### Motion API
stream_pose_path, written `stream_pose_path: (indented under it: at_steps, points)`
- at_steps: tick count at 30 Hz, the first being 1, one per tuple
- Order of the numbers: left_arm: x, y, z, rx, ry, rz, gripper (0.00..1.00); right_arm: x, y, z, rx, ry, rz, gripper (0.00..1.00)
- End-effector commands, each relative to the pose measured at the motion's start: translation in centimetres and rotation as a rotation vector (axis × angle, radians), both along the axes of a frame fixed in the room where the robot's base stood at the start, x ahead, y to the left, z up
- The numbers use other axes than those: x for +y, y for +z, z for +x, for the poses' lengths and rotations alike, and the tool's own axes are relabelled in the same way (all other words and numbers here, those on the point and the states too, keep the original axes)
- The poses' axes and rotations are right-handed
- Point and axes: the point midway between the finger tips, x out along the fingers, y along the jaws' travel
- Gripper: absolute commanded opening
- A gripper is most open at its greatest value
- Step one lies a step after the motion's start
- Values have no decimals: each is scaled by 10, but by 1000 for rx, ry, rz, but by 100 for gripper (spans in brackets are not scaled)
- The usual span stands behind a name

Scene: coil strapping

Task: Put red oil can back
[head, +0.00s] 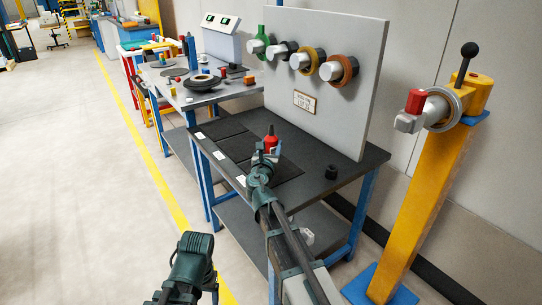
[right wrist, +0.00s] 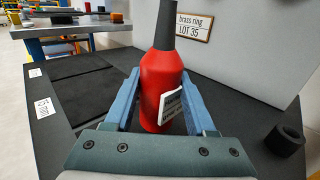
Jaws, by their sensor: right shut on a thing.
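The red oil can (head: 271,142) is upright, with a dark grey spout and a white label on its side. It stands over the dark bench top (head: 335,158), near the right end of the row of dark mats. In the right wrist view the can (right wrist: 160,82) sits between the two blue fingers of my right gripper (right wrist: 162,108), which is shut on it. I cannot tell whether its base touches the mat. My right gripper also shows in the head view (head: 267,154). My left arm's end (head: 195,250) is low at the left, away from the bench; its fingers are not clear.
A grey upright panel (head: 320,40) with several rings on pegs stands behind the can. A small black cylinder (head: 332,172) is on the bench at right. A yellow post (head: 430,190) with a clamp stands further right. White tags (head: 241,180) mark the mats' front edge.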

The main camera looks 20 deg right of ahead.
Motion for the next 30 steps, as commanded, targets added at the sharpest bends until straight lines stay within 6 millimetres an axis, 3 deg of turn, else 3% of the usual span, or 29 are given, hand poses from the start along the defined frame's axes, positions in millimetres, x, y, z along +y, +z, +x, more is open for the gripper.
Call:
stream_pose_path:
  at_steps: [5,15,28,29,30]
  points:
    - [0,-3,0,0,0,0,76,0,-3,0,0,0,0,0]
    - [1,-37,0,-1,-2,5,76,0,-37,0,0,0,0,0]
    - [1,-40,1,-2,-3,4,76,0,-40,0,0,0,0,0]
    - [1,-38,1,-2,-3,4,76,0,-38,0,0,0,0,61]
    - [1,-38,1,-2,-3,4,76,0,-38,0,0,0,0,68]
